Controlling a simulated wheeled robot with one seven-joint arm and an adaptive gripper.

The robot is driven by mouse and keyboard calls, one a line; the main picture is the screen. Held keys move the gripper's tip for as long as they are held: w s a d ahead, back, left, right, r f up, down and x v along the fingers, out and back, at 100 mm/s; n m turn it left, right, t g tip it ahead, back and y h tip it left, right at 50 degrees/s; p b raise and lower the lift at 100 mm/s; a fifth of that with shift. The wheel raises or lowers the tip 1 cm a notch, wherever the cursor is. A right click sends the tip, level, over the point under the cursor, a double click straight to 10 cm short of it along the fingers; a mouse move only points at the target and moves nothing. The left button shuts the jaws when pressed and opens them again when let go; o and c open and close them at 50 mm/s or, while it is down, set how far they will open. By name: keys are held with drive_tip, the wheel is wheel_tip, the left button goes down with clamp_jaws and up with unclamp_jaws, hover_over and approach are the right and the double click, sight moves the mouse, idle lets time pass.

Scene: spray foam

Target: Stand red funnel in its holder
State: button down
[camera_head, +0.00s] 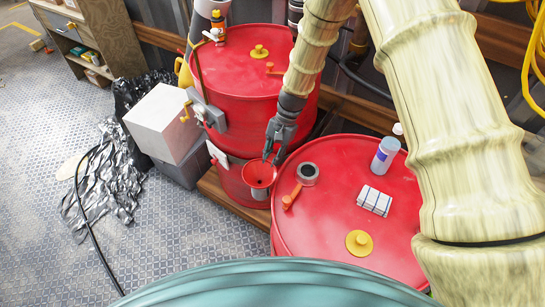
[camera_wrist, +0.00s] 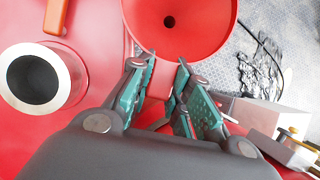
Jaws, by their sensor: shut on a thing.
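The red funnel (camera_head: 260,173) is at the tips of my gripper (camera_head: 270,154), wide mouth up, beside the near edge of the rear drum.
The front red drum (camera_head: 325,225) carries an orange-handled tool (camera_head: 291,196), a yellow cap (camera_head: 359,243), a white striped block (camera_head: 374,200) and a spray can (camera_head: 385,155). The rear drum (camera_head: 235,80) stands close behind my gripper. A white box (camera_head: 160,122) stands left.

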drive_tip(key=shift+f+b, duration=0.35)
drive_tip(key=shift+f, duration=0.5)
drive_tip(key=c, duration=1.2)
unclamp_jaws()
drive_tip(key=shift+c, duration=0.2)
drive_tip(key=shift+d+r, duration=0.1)
drive_tip(key=v, duration=1.2)
